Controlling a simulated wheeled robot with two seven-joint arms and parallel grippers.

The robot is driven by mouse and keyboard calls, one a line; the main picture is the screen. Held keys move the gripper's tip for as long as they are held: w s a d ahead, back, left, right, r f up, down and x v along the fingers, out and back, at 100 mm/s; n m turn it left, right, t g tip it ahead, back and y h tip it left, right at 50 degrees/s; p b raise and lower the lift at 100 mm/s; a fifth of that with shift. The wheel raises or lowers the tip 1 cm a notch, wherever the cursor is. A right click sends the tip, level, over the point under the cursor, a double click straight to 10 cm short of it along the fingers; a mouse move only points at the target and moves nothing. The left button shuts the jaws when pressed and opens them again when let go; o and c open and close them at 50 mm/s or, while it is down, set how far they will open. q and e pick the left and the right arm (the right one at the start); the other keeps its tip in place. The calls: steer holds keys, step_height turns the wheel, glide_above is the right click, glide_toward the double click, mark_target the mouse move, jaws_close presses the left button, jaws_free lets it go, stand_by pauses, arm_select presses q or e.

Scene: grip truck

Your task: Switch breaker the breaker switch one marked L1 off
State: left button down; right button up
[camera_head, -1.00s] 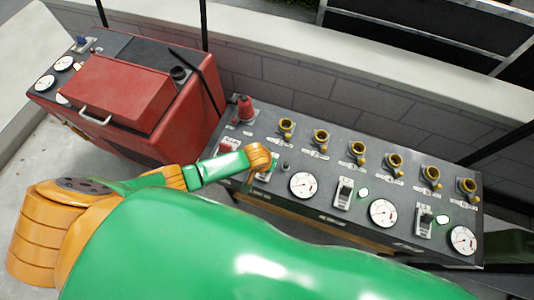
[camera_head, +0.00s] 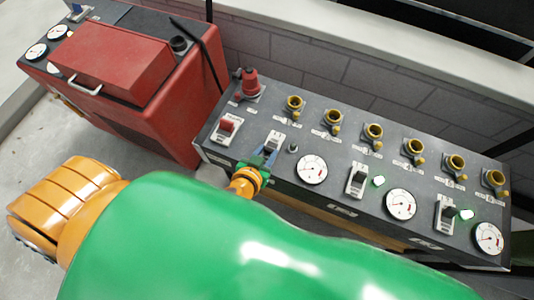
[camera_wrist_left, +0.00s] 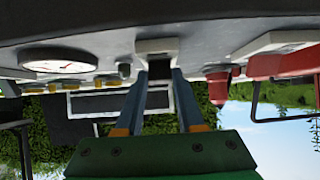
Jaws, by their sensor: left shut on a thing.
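The grey control panel (camera_head: 330,203) carries several breaker switches. The leftmost black breaker switch (camera_head: 274,139) has a light plate; its marking is too small to read. The small lamp (camera_head: 293,149) beside it looks dark. My left gripper (camera_head: 265,157) is at this switch, its blue fingers reaching up from the panel's front edge. In the left wrist view the two fingers (camera_wrist_left: 160,78) stand on either side of the dark switch lever (camera_wrist_left: 160,70) and are shut on it. The lever's exact position is partly hidden by the fingers. My right gripper is out of view.
Two more black breakers (camera_head: 356,181) (camera_head: 445,216) stand to the right beside lit green lamps. A red switch (camera_head: 227,127) and a red knob (camera_head: 250,84) are left of the gripper. Gauges (camera_head: 312,169) and yellow sockets (camera_head: 373,132) fill the panel. A red machine (camera_head: 120,60) stands left.

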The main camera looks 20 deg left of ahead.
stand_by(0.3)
arm_select(q)
steer(key=c, duration=0.5)
jaws_free()
steer(key=shift+f, duration=0.1)
steer(key=v, duration=0.7)
steer(key=shift+s, duration=0.1)
